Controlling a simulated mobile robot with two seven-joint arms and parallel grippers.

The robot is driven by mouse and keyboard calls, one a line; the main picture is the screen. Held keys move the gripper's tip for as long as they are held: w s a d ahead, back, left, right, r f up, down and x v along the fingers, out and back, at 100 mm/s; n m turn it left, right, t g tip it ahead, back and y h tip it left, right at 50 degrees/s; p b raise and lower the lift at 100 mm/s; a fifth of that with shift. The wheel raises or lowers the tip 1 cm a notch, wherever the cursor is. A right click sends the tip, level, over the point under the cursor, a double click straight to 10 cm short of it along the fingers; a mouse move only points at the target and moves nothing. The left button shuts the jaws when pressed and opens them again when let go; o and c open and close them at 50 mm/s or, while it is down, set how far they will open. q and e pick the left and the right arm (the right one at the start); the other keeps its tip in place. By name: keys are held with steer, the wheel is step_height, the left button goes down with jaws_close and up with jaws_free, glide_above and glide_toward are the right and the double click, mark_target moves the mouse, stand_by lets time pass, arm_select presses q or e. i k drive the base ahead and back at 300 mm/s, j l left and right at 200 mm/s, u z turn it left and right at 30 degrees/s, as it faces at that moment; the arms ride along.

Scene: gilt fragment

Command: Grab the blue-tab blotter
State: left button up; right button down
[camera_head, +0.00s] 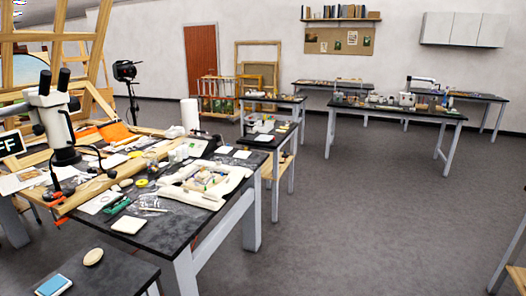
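No blue tab can be made out for certain on any blotter. A small blue rectangle with a pale border (53,285) lies on the low dark table at the bottom left; I cannot tell if it is the blue-tab blotter. A cream square pad (128,225) lies near the front edge of the cluttered workbench (185,232). Two white squares, one left (223,149) and one right (242,154), lie at that bench's far right corner. Neither of my grippers is in view.
A microscope (55,118) stands on the bench's left, with a white tray of small pieces (205,184) to the right. Other tables (395,110) stand farther back. The grey floor (365,220) at centre right is clear.

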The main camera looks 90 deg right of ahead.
mark_target(225, 150)
steer(key=z, duration=2.85)
